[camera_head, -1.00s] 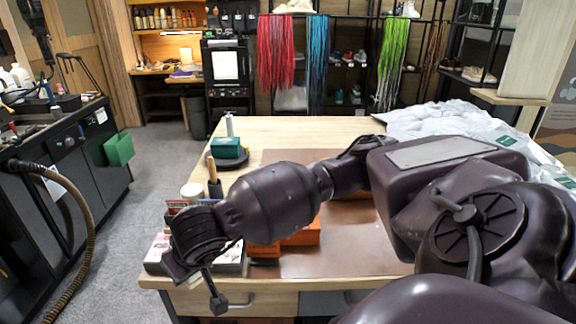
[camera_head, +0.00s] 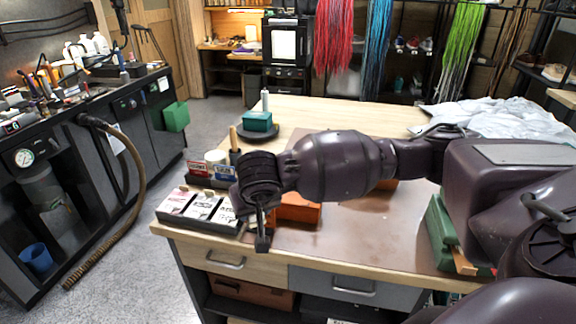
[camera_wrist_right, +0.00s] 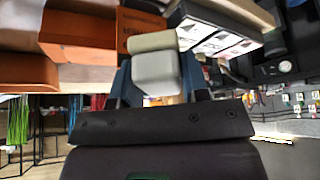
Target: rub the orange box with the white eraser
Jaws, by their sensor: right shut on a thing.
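My right arm reaches across the table from the right in the head view, and its gripper end (camera_head: 262,228) hangs beside the orange box (camera_head: 298,208). The arm hides part of the box. In the right wrist view my right gripper (camera_wrist_right: 157,72) is shut on the white eraser (camera_wrist_right: 157,74), a pale block with a beige upper part. The orange box (camera_wrist_right: 78,30) lies close beside the eraser in that view. I cannot tell whether they touch. My left gripper is not in view.
A dark tray of small cartons (camera_head: 204,206) stands left of the gripper. A teal block (camera_head: 257,121) sits on a round stand further back. A green box (camera_head: 440,232) is at the right. The brown mat (camera_head: 350,240) has bare room in front. White cloth (camera_head: 490,118) lies back right.

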